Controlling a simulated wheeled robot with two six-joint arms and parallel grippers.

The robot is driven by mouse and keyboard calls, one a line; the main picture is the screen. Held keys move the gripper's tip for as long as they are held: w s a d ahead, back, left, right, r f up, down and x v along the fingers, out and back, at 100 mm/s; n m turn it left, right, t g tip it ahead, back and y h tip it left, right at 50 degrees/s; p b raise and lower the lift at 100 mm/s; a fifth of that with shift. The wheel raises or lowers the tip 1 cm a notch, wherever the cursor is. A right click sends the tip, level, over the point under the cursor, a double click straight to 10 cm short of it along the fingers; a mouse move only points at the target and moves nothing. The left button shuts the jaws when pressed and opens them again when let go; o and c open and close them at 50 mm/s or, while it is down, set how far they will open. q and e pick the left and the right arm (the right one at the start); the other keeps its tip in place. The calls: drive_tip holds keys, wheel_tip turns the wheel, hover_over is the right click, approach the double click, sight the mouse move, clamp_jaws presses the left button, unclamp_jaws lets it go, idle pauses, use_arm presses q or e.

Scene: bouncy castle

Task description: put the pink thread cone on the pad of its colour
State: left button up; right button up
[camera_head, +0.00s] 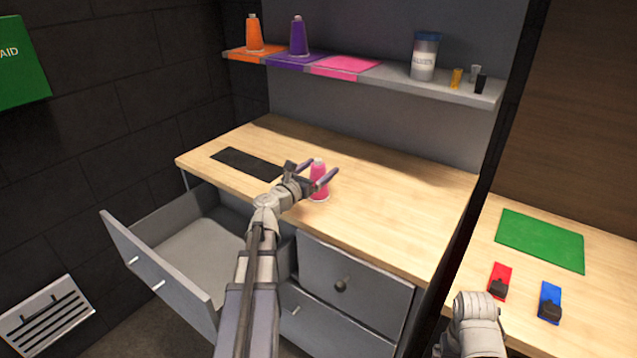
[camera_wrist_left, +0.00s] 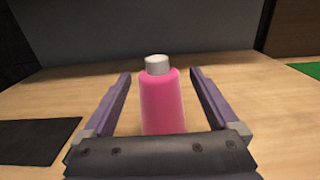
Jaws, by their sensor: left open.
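The pink thread cone (camera_head: 318,181) with a white top stands upright on the wooden desk. It also shows in the left wrist view (camera_wrist_left: 162,100), between the two fingers. My left gripper (camera_head: 322,177) is open around the cone, with a finger on each side and a gap visible in the wrist view. The pink pad (camera_head: 345,66) lies bare on the grey shelf above the desk, right of the purple pad (camera_head: 290,61). Only part of my right arm shows at the lower right of the head view; its gripper fingers are not visible.
An orange cone (camera_head: 254,34) and a purple cone (camera_head: 298,37) stand on their pads. A white-and-blue jar (camera_head: 425,57) and small bottles stand farther right on the shelf. A black mat (camera_head: 247,163) lies on the desk. A drawer (camera_head: 165,262) stands open at the left.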

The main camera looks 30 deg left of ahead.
use_arm(q)
drive_tip(key=w, duration=0.3)
drive_tip(key=shift+d, duration=0.1)
drive_tip(key=shift+s, duration=0.1)
clamp_jaws()
idle(0.5)
